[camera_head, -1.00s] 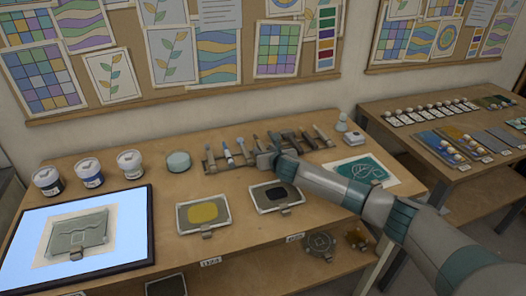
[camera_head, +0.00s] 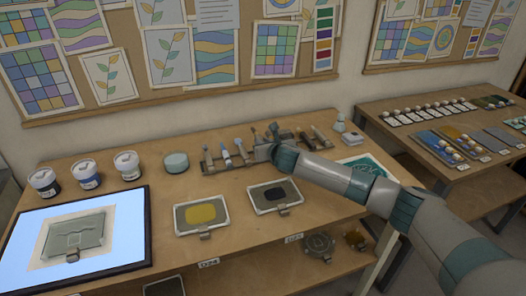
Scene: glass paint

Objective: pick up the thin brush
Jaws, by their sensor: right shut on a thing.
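Several brushes and tools stand in a row in a rack (camera_head: 212,167) at the back middle of the table. My right gripper (camera_head: 264,151) is over the middle of this row, reaching in from the right. It is shut on a thin tool, likely the thin brush (camera_head: 254,133), whose tip shows just above the jaws. The jaws and wrist hide most of it, so I cannot tell whether it is clear of the rack. Other brushes stand close on both sides of the gripper. My left gripper is not in view.
Paint jars (camera_head: 86,174) and a round pale pot (camera_head: 176,162) stand left of the rack. A yellow paint tray (camera_head: 201,214) and a dark one (camera_head: 275,195) lie in front. A lit panel (camera_head: 110,238) holds a glass piece. A teal design sheet (camera_head: 372,168) is partly behind my arm.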

